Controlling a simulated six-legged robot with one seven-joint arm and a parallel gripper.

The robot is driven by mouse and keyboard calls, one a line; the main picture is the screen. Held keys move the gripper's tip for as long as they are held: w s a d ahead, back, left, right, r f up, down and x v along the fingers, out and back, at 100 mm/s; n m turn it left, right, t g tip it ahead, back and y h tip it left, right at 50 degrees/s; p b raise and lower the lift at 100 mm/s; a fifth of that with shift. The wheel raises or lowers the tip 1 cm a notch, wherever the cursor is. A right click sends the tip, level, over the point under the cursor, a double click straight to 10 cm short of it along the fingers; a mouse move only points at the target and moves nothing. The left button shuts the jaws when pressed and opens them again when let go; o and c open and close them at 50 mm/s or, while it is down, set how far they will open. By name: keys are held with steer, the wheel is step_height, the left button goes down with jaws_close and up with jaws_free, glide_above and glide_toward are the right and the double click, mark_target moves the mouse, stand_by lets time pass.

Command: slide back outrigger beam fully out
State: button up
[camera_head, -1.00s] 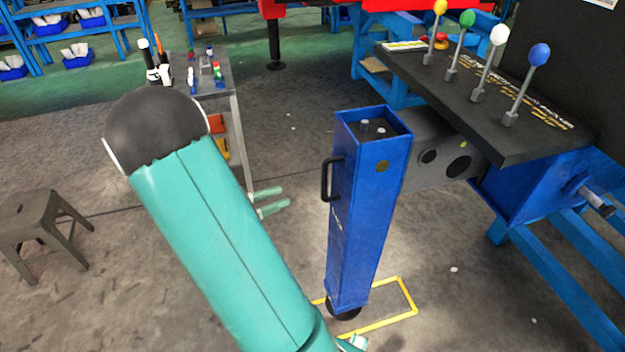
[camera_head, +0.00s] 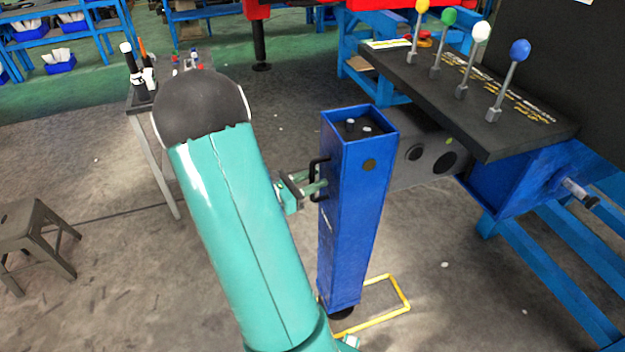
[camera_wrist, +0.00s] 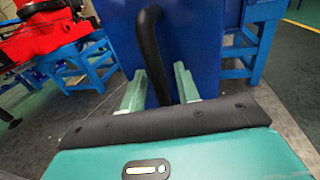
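The outrigger's blue upright leg (camera_head: 350,225) stands at the end of a short dark-grey beam (camera_head: 418,158) with round holes, which runs into a blue housing (camera_head: 505,190). A black D-shaped handle (camera_head: 318,178) is on the leg's left side; it also shows in the wrist view (camera_wrist: 150,45). My gripper (camera_head: 316,188) is at the handle. In the wrist view its two pale green fingers (camera_wrist: 160,88) are apart, with the handle bar passing between them. I see gaps beside the bar, so the fingers do not look closed on it.
A yellow floor outline (camera_head: 385,310) lies near the leg's black foot (camera_head: 341,313). A black panel (camera_head: 470,100) with coloured-knob levers is above the beam. A grey stool (camera_head: 35,235) stands left and a small tool table (camera_head: 150,130) behind my arm. Floor left of the leg is mostly clear.

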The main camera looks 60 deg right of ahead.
jaws_close()
steer(key=shift+w, duration=0.1)
